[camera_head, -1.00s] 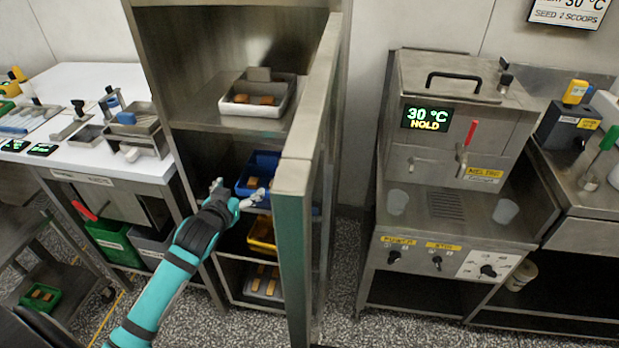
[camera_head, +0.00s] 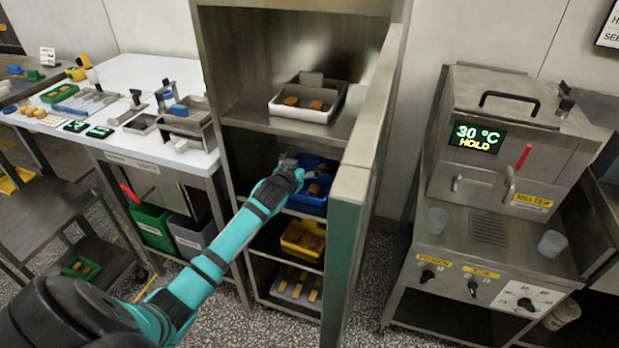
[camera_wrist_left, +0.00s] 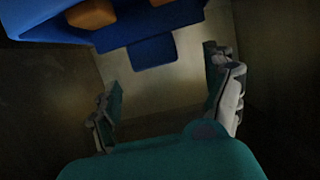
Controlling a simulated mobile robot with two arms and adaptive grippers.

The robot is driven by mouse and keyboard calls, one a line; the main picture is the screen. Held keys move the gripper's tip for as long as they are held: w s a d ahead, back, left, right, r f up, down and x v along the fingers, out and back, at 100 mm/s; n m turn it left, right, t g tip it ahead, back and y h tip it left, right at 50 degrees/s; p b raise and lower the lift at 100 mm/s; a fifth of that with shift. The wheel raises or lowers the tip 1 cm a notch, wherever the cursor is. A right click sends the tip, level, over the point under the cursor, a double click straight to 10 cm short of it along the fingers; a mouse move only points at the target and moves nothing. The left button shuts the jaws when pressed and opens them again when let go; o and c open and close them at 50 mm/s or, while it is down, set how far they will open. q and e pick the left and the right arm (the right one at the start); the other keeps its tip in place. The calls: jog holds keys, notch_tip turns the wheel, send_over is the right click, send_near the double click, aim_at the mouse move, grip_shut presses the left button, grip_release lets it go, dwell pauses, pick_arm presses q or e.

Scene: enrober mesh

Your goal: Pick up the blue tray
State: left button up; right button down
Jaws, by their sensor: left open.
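The blue tray (camera_head: 310,203) sits on a shelf of the metal cabinet, below the white tray, and holds brown pieces. In the left wrist view the blue tray (camera_wrist_left: 152,54) is at the top, with a blue tab pointing toward me and brown pieces inside. My left gripper (camera_head: 300,165) reaches into the cabinet at the tray's near left side and hides part of it. In the left wrist view my left gripper (camera_wrist_left: 165,100) is open, its fingers apart with nothing between them, short of the tray. My right gripper is not in view.
The cabinet's open door (camera_head: 358,190) stands close on the right of the arm. A white tray (camera_head: 290,113) is on the shelf above, a yellow tray (camera_head: 292,251) below. A counter (camera_head: 140,72) is at left, a melter (camera_head: 500,140) at right.

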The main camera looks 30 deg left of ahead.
aim_at(309, 161)
pick_arm(q)
jog(key=x, duration=0.4)
jog(key=shift+w+d+f, duration=0.15)
jog(key=shift+w+f, duration=0.15)
jog(key=shift+f, duration=0.05)
jog(key=shift+r, duration=0.1)
grip_shut()
